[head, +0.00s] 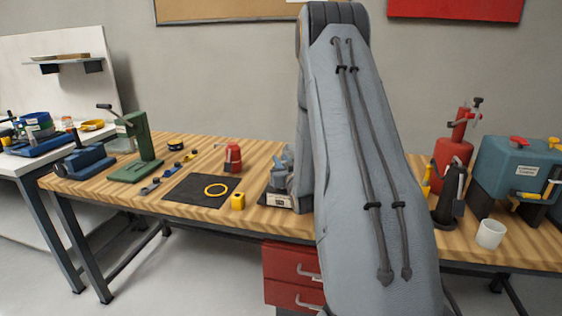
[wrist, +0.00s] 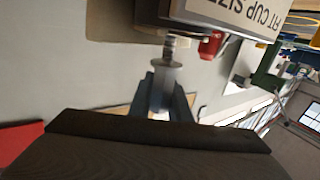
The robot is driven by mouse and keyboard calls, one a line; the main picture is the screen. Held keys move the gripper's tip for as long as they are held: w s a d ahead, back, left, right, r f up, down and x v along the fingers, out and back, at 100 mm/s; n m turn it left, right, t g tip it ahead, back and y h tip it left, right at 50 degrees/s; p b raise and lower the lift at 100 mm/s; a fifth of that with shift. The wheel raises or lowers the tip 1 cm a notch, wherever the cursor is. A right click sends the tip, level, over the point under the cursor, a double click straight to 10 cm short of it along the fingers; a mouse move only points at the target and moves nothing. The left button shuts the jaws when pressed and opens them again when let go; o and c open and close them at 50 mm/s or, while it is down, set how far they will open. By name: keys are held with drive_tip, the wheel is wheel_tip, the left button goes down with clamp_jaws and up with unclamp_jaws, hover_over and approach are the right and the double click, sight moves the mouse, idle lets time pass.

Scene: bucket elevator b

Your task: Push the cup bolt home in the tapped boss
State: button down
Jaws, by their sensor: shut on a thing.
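In the wrist view my gripper (wrist: 166,98) is shut on the cup bolt (wrist: 166,68), a pale grey piece with a flange and a narrower tip. In the head view a small labelled block (head: 278,200) stands on the bench beside my arm; my arm hides part of this area, and the bolt cannot be made out there.
A white cup (head: 490,234) and teal machine (head: 515,165) stand at right.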

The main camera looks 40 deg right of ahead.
drive_tip(key=shift+f+b, duration=1)
drive_tip(key=shift+f, duration=0.45)
drive_tip(key=c, duration=1.6)
unclamp_jaws()
drive_tip(key=shift+o, duration=0.2)
drive_tip(key=shift+s, duration=0.1)
drive_tip(key=b+v, duration=0.1)
drive_tip(key=v, duration=0.6)
drive_tip(key=shift+s+a+b, duration=0.1)
drive_tip(key=shift+s+b, duration=0.2)
drive_tip(key=shift+b, duration=0.05)
